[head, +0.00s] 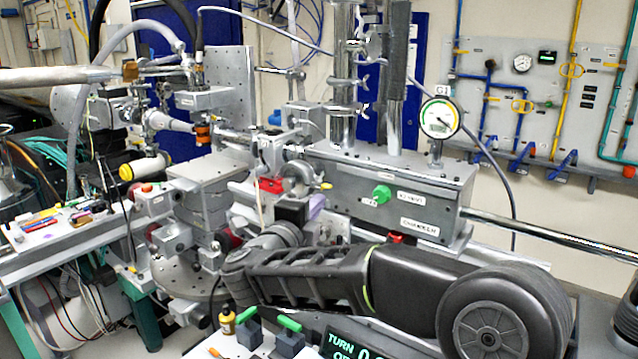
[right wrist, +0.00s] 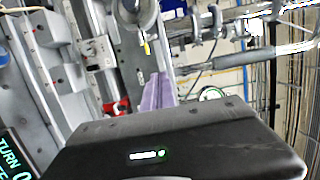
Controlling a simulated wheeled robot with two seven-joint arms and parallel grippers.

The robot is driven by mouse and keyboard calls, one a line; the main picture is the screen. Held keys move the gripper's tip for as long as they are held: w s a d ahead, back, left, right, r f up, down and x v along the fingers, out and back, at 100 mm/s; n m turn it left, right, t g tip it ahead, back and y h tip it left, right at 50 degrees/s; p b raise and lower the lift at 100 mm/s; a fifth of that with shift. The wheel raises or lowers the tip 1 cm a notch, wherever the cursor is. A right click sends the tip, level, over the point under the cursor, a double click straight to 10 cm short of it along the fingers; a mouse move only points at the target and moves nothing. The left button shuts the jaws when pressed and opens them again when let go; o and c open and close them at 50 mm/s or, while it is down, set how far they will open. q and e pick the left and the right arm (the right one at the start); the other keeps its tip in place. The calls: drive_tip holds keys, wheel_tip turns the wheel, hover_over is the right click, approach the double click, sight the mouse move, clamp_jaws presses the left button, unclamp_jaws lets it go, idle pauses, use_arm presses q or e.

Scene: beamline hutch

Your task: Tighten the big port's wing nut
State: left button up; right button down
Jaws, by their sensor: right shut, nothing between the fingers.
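Several clamps with metal wing nuts sit along the upright steel tubes above the chamber. One wing nut (head: 363,79) shows beside the tube in the head view; I cannot tell which clamp belongs to the big port. Clamp hardware (right wrist: 208,24) also shows at the top of the right wrist view. My right gripper (head: 317,206) is in front of the chamber (head: 400,190), below and left of the upright tubes. Its purple fingers (right wrist: 158,90) are together and empty, apart from the clamps. My left gripper is out of view.
A red part (head: 270,185) is left of my gripper. Stages and pipework crowd the left. Green-handled blocks (head: 289,340) and a display (head: 350,346) are in front.

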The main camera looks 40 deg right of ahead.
sight(319, 177)
drive_tip(key=w+d+p, duration=0.5)
drive_tip(key=w+d, duration=0.2)
drive_tip(key=w, duration=0.2)
drive_tip(key=shift+d+p, duration=0.3)
drive_tip(key=shift+f, duration=0.1)
idle(0.4)
